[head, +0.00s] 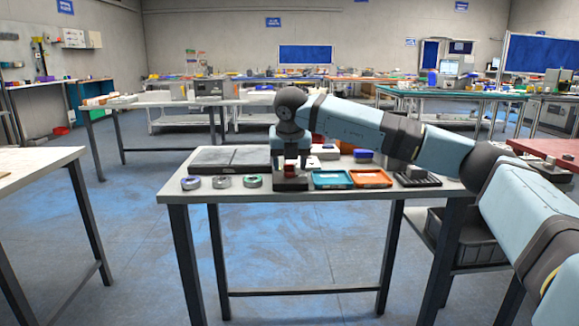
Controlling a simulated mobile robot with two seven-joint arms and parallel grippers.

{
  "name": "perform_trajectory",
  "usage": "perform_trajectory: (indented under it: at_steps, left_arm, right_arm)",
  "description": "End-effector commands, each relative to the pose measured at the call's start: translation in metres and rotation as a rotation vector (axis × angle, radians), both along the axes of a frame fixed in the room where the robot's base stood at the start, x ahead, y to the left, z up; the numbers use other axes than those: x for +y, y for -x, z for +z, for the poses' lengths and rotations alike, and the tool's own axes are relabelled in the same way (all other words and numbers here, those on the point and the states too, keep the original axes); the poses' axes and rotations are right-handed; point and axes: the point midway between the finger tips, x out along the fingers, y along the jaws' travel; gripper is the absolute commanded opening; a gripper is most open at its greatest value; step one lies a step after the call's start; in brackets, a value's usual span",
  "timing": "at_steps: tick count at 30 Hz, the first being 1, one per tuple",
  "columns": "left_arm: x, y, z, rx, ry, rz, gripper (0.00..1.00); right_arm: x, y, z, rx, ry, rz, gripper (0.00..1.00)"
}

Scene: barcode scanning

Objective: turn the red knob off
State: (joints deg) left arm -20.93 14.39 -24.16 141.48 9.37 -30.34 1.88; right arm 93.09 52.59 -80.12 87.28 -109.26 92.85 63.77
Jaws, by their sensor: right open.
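A small red part, which looks like the red knob (291,168), shows on a dark box (290,185) near the front edge of the table. My right arm reaches in from the right, and my right gripper (291,166) points down over the dark box. Its fingers are open, one on each side of the red part. At this size I cannot tell whether they touch it. The gripper hides much of the knob, and its turn position cannot be read. My left gripper is not in view.
Three round pieces (222,182) lie left of the box, with a grey flat panel (230,159) behind them. A teal tray (332,188), an orange tray (371,186) and a dark rack (417,178) stand to the right. Another table (40,160) is at the left.

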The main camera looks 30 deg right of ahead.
Motion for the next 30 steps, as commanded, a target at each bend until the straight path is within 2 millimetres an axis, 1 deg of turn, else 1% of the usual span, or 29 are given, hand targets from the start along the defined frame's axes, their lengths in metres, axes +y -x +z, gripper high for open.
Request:
perform_trajectory:
  at_steps: [8,9,11,12,14,15,23,30]
  left_arm:
    - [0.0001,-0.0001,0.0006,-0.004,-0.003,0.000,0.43]
    - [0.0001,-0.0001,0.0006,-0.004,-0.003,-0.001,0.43]
    - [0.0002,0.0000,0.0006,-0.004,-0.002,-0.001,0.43]
    - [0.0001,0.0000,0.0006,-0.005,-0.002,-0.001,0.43]
    - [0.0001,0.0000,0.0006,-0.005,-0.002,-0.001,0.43]
    - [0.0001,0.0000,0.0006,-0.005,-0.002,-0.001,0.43]
    - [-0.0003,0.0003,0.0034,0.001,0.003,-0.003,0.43]
    - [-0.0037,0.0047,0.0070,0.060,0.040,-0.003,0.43]
  right_arm:
    - [-0.0002,-0.0005,-0.0009,0.000,0.000,0.000,0.58]
    - [-0.0001,-0.0005,-0.0009,0.000,0.000,0.000,0.49]
    - [-0.0001,-0.0005,-0.0008,0.000,0.000,0.000,0.35]
    - [-0.0001,-0.0005,-0.0008,0.000,0.000,0.000,0.26]
    - [-0.0001,-0.0005,-0.0008,0.000,0.000,0.000,0.12]
    - [-0.0001,-0.0004,-0.0007,0.000,0.000,0.000,0.09]
    - [-0.0002,-0.0002,0.0003,0.001,-0.001,0.022,0.09]
    - [-0.0010,-0.0002,0.0022,0.001,-0.001,0.132,0.09]
